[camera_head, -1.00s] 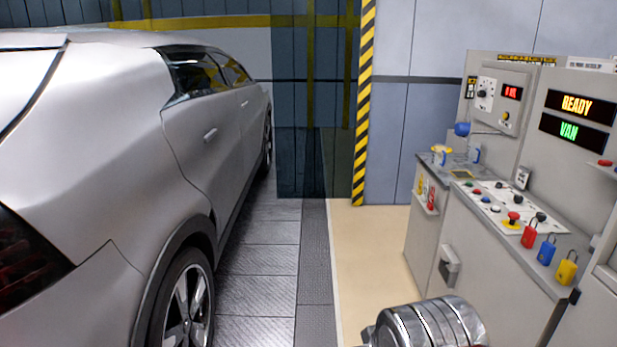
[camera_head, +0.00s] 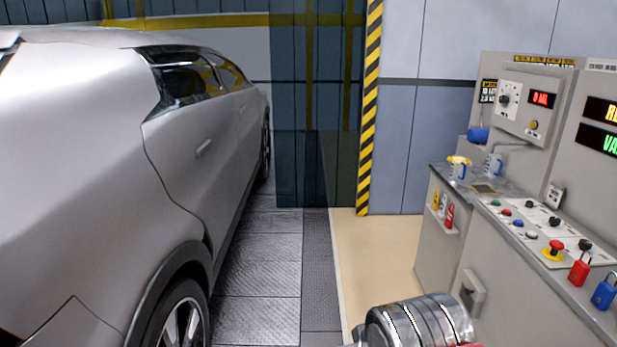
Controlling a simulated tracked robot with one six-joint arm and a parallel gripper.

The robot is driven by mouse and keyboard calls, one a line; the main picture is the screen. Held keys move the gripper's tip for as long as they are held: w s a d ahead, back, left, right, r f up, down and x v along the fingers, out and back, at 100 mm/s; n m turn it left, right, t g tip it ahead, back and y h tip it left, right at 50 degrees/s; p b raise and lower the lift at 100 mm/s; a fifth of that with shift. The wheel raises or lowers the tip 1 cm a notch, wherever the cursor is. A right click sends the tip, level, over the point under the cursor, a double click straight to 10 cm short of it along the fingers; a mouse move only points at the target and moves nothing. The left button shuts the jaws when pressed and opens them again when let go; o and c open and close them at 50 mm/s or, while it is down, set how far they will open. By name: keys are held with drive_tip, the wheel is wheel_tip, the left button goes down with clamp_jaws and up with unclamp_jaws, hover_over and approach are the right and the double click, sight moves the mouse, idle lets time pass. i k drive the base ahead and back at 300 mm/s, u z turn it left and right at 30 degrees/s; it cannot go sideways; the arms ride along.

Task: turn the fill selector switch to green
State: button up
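The control box (camera_head: 524,110) on the console's upper left face carries a dark round knob (camera_head: 504,99) on a white plate with small marks around it. This looks like the fill selector switch; its setting is too small to read. My own metallic arm part shows at the bottom centre-right, well apart from the box. My gripper's fingers are not in view.
The console (camera_head: 500,262) fills the right side, with buttons, a red emergency button (camera_head: 554,249) and padlocks along its sloping panel. A silver car (camera_head: 110,190) fills the left. The beige floor (camera_head: 385,262) between is clear.

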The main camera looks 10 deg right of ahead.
sight(554, 221)
drive_tip(key=z, duration=0.1)
drive_tip(key=i, duration=1.45)
drive_tip(key=z, duration=0.55)
drive_tip(key=i, duration=0.7)
drive_tip(key=z, duration=0.6)
drive_tip(key=i, duration=0.6)
drive_tip(key=z, duration=0.9)
drive_tip(key=i, duration=0.85)
drive_tip(key=z, duration=0.45)
